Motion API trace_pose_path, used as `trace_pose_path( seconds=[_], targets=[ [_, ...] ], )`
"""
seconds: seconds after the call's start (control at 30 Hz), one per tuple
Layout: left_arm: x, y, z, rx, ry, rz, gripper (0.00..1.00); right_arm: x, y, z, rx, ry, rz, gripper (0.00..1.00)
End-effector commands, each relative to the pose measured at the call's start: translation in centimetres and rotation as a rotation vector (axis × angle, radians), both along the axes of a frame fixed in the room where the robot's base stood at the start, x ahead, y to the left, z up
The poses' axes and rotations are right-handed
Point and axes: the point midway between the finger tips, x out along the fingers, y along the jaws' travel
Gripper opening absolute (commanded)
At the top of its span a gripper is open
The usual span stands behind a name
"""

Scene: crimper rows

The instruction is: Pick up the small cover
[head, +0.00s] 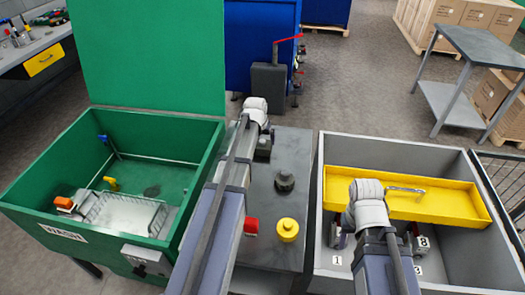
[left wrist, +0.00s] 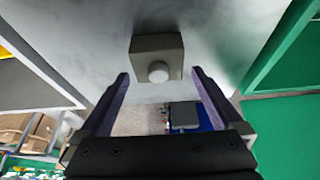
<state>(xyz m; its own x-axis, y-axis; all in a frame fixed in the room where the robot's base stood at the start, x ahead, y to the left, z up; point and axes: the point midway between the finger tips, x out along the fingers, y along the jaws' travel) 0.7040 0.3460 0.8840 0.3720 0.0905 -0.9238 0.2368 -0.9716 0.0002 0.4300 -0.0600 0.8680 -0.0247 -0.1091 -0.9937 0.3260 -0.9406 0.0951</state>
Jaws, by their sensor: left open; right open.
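My left gripper (left wrist: 162,90) is open and empty over the grey bench. In the left wrist view a small grey block with a pale round knob (left wrist: 158,58) stands on the bench, apart from both fingers and just beyond their tips. It is likely the small cover. In the head view a small dark block (head: 263,150) shows just below my left wrist, partly hidden by it; it seems to be the same piece. My right gripper (head: 370,228) is over the grey bin; its fingers are mostly hidden by the wrist.
On the grey bench (head: 262,195) stand a dark knobbed piece (head: 285,182), a yellow round piece (head: 287,230) and a red piece (head: 251,226). An open green wash tank (head: 205,150) is at left. The grey bin (head: 450,150) at right holds a yellow tray (head: 440,200).

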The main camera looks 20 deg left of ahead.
Motion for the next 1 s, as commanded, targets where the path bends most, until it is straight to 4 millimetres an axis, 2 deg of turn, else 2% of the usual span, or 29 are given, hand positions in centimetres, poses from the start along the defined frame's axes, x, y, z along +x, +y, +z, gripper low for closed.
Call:
trace_pose_path(
  seconds=[0.27, 0.63, 0.93, 1.0],
  targets=[
    [0.2, 0.0, -0.9, 0.000, 0.000, 0.000, 1.00, 0.0, 0.0, -0.9, 0.000, 0.000, 0.000, 0.50],
    [1.7, 0.2, -4.9, 0.000, 0.001, 0.000, 1.00, 0.0, 0.0, -4.9, 0.000, 0.000, 0.000, 0.50],
    [1.8, 0.2, -4.9, 0.000, 0.001, 0.000, 1.00, 0.0, 0.0, -4.9, 0.000, 0.000, 0.000, 0.50],
    [1.8, 0.2, -4.9, 0.000, 0.001, 0.000, 0.93, 0.0, 0.0, -4.9, 0.000, 0.000, 0.000, 0.50]
  ],
)
